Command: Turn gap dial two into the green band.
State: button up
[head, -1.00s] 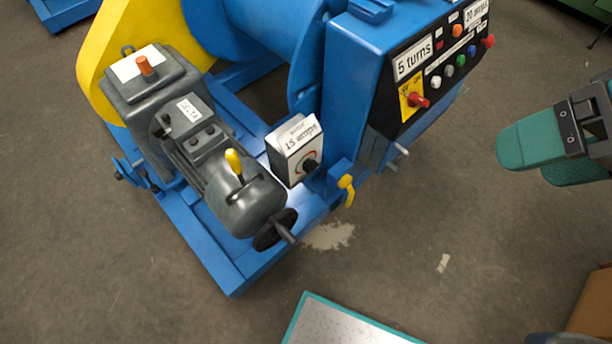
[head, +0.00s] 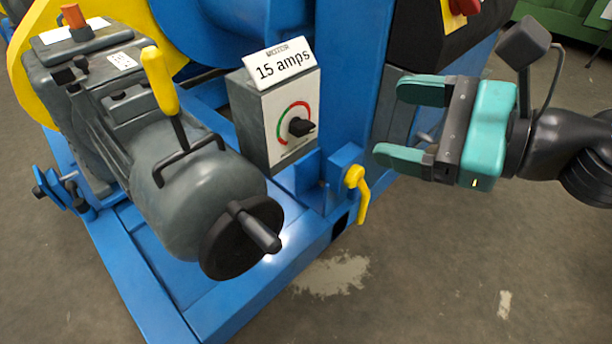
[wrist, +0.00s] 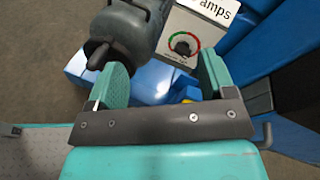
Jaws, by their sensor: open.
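A grey box with a white face carries a round dial with a black knob (head: 300,127). A sign on top (head: 279,63) reads "MOTOR 15 amps"; I see no label reading gap dial two. The arc around the knob is green at the left and red over the top. The knob's pointed end seems to face right, outside the green. My gripper (head: 402,123) is open and empty, right of the box and apart from it, fingers toward it. In the wrist view the knob (wrist: 182,48) shows beyond the fingers (wrist: 163,78), nearer the right one.
A grey motor-like housing with a yellow lever (head: 160,82) and a black handwheel (head: 243,238) stands left of the box. A yellow-handled valve (head: 356,190) sticks out below right of it. A blue column (head: 350,80) rises behind. Floor at lower right is clear.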

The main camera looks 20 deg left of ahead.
jog(key=w+f+m+t+y+b, duration=0.1)
jog(key=w+f+m+t+b, duration=0.1)
jog(key=f+m+b, duration=0.4)
jog(key=w+f+m+t+b, duration=0.25)
jog(key=f+m+b, duration=0.2)
jog(key=f, duration=0.35)
jog(key=p, duration=1.2)
send_near(307, 134)
jog(key=x, duration=0.4)
jog(key=shift+b+x, duration=0.4)
jog(key=shift+x, duration=2.85)
jog(key=c, duration=0.9)
